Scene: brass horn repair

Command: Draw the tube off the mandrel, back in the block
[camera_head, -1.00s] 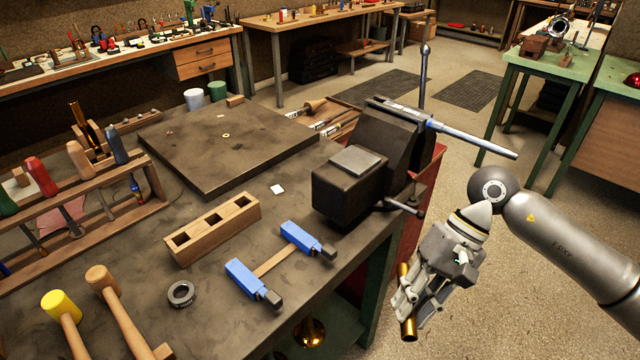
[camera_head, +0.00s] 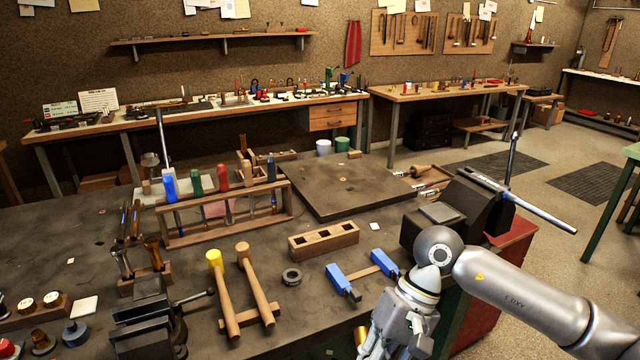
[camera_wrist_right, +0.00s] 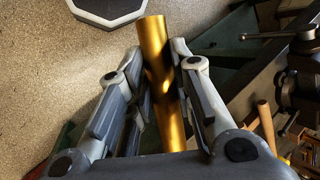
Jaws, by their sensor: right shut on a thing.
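The brass tube (camera_wrist_right: 157,55) is between the fingers of my right gripper (camera_wrist_right: 160,85) in the right wrist view, and the gripper is shut on it. In the head view my right gripper (camera_head: 390,335) is low at the bench's front edge, with a bit of the tube (camera_head: 361,338) showing at its left. The wooden block (camera_head: 323,241) with square holes sits on the bench, left of and beyond the gripper; its holes look dark and empty. The mandrel (camera_head: 540,213), a bare steel rod, sticks out rightward from the vise (camera_head: 475,208). My left gripper is not in view.
Blue-jawed clamps (camera_head: 343,282) lie between block and gripper. A dark ring (camera_head: 292,277), mallets (camera_head: 255,285) and a tool rack (camera_head: 225,212) stand left of them. Another vise (camera_head: 150,325) is at front left. A dark flat board (camera_head: 345,185) lies behind the block.

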